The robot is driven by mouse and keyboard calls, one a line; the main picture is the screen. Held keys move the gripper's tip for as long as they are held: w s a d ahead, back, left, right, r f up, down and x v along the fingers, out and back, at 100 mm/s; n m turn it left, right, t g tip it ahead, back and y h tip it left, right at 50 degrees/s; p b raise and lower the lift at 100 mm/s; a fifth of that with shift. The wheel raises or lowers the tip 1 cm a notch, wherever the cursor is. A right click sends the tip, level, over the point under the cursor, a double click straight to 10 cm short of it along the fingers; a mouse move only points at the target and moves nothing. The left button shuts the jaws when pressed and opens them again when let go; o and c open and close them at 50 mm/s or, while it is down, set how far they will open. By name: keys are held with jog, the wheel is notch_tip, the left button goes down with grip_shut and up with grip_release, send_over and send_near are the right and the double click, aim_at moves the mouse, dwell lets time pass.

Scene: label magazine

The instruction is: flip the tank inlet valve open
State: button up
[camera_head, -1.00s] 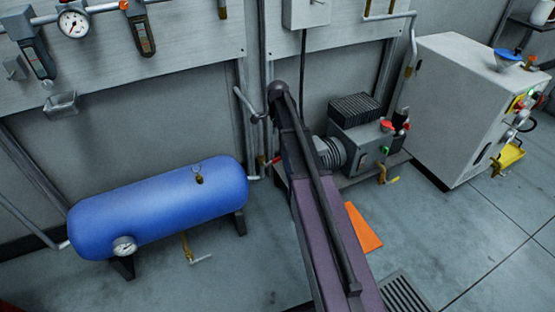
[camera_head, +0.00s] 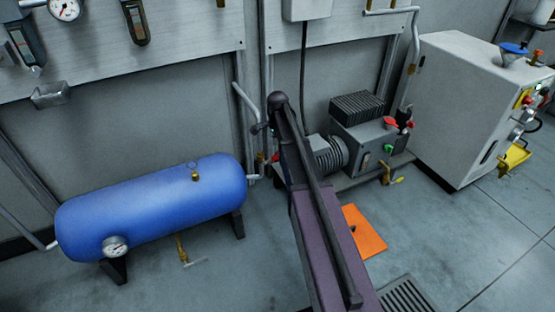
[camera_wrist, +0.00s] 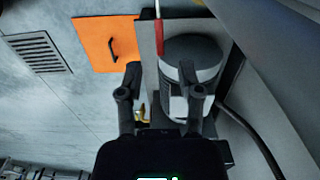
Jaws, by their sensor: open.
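The blue tank (camera_head: 150,208) lies at the left in the head view, with a grey pipe leaving its right end. A small red lever (camera_head: 275,158) shows by that pipe, partly behind my arm; I take it as the inlet valve's handle. In the wrist view a thin red bar (camera_wrist: 160,38) with a pale end stands at the top, beyond the fingertips; I cannot tell if it is the same lever. My gripper (camera_wrist: 160,80) is open, with nothing visible between its fingers.
The pump (camera_head: 365,135) stands right of my arm; its motor (camera_wrist: 192,60) shows beyond the right finger. An orange plate (camera_head: 372,240) and a floor grate (camera_head: 405,298) lie nearby. A grey cabinet (camera_head: 455,105) stands at the right. Floor between tank and arm is clear.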

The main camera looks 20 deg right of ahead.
aim_at(278, 154)
jog(key=shift+f+b, duration=2.4)
jog(key=shift+f, duration=0.35)
grip_shut()
